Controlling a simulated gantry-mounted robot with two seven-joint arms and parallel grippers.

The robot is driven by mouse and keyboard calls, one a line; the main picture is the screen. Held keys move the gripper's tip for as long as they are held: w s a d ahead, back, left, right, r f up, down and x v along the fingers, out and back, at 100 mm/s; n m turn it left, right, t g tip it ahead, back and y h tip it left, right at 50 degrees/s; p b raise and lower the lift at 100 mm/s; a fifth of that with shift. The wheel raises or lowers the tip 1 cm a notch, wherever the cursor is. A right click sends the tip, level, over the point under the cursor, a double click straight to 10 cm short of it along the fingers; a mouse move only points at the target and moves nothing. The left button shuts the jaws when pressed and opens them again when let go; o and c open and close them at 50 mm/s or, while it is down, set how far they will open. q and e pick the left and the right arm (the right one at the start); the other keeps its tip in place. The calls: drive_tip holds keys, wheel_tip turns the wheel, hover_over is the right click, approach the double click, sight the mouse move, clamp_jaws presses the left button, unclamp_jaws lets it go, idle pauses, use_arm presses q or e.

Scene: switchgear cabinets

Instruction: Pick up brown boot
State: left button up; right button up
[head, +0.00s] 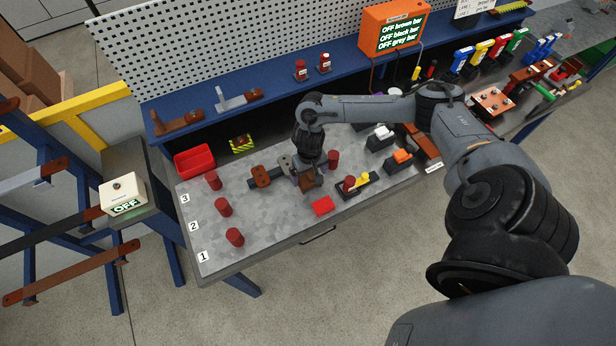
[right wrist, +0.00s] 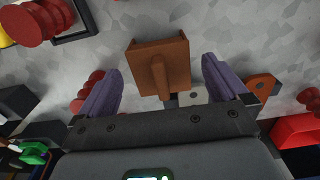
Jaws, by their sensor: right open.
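The brown boot (right wrist: 150,48) is a small brown box-like piece with a raised rib, on the grey mottled bench top. In the right wrist view it lies between the two purple fingers of my right gripper (right wrist: 162,72). The fingers are open, with a gap on each side of it. In the head view the boot (head: 309,182) shows partly beneath my right gripper (head: 304,174), which points down over the bench. My left gripper is not in view.
Red insulators (head: 224,207) stand along the left of the bench (head: 270,225), and another (head: 333,159) stands just right of the gripper. A brown-and-grey part (head: 265,177) lies close left.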

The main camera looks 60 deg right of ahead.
sight(309, 175)
drive_tip(key=shift+f, duration=1.9)
drive_tip(key=c, duration=0.9)
